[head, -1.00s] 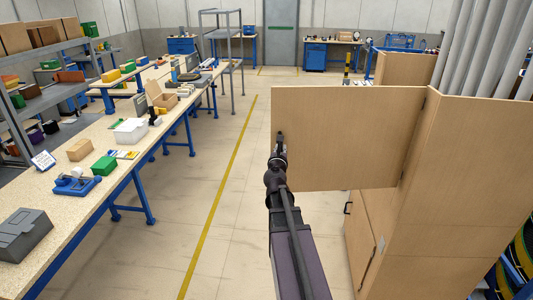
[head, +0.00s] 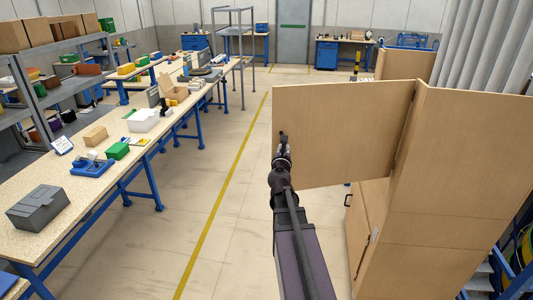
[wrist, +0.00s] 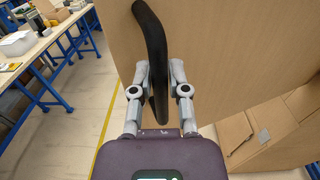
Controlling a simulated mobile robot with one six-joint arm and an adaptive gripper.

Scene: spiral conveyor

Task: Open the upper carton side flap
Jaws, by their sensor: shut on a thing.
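The upper flap (head: 345,120) is a flat brown panel standing out to the left from the tall brown carton (head: 450,180), joined along its right edge. A black curved handle (wrist: 151,30) is on the flap's face near its free left edge. My gripper (wrist: 160,80) has its two fingers closed around this handle. In the head view my gripper (head: 283,145) is at the flap's left edge, and my arm partly hides the contact.
Below the flap is a lower brown panel (head: 361,235) with a small black handle (head: 347,201). A long workbench (head: 105,185) with boxes and tools runs along the left. The floor (head: 215,185) between bench and carton is clear. Grey vertical strips (head: 475,45) stand behind the carton.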

